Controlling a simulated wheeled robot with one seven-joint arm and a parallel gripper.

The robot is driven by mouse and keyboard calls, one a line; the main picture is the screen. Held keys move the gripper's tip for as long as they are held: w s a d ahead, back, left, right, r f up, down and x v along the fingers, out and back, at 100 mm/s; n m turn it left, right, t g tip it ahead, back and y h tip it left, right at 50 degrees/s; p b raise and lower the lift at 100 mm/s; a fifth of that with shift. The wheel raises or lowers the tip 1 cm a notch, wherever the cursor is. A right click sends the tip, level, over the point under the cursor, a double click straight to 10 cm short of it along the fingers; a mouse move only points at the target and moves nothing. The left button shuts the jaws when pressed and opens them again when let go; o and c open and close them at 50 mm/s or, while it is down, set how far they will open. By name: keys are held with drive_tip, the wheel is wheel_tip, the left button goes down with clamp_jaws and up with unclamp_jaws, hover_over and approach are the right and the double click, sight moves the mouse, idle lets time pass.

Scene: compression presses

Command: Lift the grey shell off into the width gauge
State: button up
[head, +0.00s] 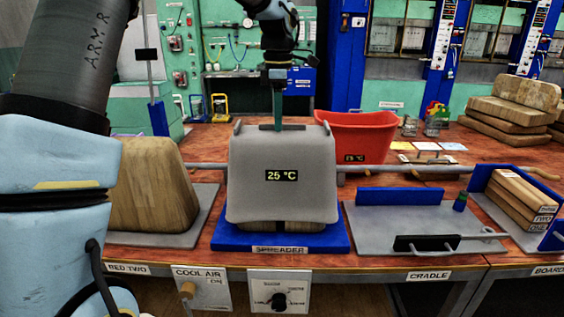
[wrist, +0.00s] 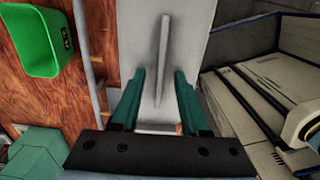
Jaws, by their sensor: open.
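The grey shell (head: 280,160) sits upside-down-looking on a blue base labelled SPREADER (head: 331,239); its display reads 25 °C. A wooden form shows under its lower edge. My gripper (head: 278,125) points down at the shell's top from behind. In the wrist view my gripper (wrist: 160,74) is open, its two green fingers on either side of a thin upright rib (wrist: 163,60) on the pale shell surface (wrist: 190,35). I see clear gaps beside the rib; whether the fingertips touch the shell is hidden. No label reading width gauge shows, so I cannot identify it.
A grey plate with blue rail (head: 370,228) stands right, near a CRADLE label (head: 430,275). Wooden boards (head: 515,200) lie further right. A wooden block (head: 150,185) stands left. A red tub (head: 360,135) is behind; the wrist view shows a green tub (wrist: 42,40). A rod runs behind the shell.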

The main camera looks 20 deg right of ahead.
drive_tip(key=shift+f, duration=0.15)
clamp_jaws()
idle(1.4)
